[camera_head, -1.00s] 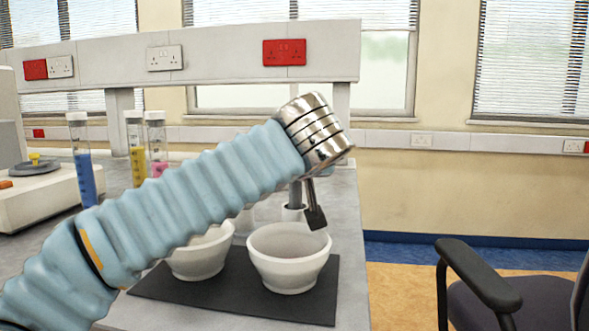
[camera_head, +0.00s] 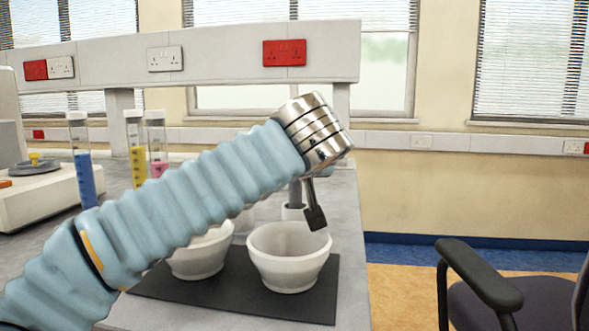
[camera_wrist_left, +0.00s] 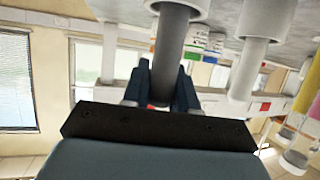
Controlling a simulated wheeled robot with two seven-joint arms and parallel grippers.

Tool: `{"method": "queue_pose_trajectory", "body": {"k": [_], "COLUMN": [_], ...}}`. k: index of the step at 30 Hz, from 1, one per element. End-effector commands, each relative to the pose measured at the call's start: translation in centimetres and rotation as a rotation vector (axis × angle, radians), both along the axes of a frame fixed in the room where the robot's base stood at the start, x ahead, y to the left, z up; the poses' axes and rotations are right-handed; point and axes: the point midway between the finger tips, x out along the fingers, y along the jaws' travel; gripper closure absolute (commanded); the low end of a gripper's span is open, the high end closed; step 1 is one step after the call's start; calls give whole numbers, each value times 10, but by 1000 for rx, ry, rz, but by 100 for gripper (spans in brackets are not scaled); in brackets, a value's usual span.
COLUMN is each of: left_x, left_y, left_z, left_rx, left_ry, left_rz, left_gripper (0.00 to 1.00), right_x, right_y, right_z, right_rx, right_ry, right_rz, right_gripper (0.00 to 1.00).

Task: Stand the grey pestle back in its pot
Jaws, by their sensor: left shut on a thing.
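The grey pestle (camera_head: 296,192) is upright below my left wrist in the head view, its upper part hidden by the wrist. It also shows in the left wrist view (camera_wrist_left: 172,48), between the dark fingers of my left gripper (camera_wrist_left: 163,85), which is shut on it. One dark finger of the left gripper (camera_head: 315,215) shows in the head view. The pestle's lower end appears to be inside the mouth of a small white pot (camera_head: 293,212), its rim also in the left wrist view (camera_wrist_left: 186,8). I cannot tell whether it touches the bottom. My right gripper is out of view.
Two white mortars (camera_head: 288,268) (camera_head: 198,262) stand on a dark mat (camera_head: 230,300) in front. A second pot (camera_wrist_left: 266,18) holding a pale pestle (camera_wrist_left: 243,72) is beside the first. Tubes of blue (camera_head: 85,180), yellow and pink stand left. The bench's right edge is close.

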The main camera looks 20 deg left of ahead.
Motion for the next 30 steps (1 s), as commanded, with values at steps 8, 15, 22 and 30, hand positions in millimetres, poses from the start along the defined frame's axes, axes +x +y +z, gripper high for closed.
{"method": "queue_pose_trajectory", "body": {"k": [8,15,22,30], "left_x": [0,0,-15,-70], "left_y": [0,0,-9,-40], "left_z": [0,0,7,34], "left_rx": [0,0,-1,0], "left_ry": [0,0,-1,-2], "left_rz": [0,0,-3,-3], "left_gripper": [43,43,43,43], "right_x": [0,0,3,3], "right_y": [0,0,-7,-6], "right_z": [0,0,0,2], "right_rx": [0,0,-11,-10], "right_ry": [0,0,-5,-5], "right_rz": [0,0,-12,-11], "right_gripper": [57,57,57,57]}}
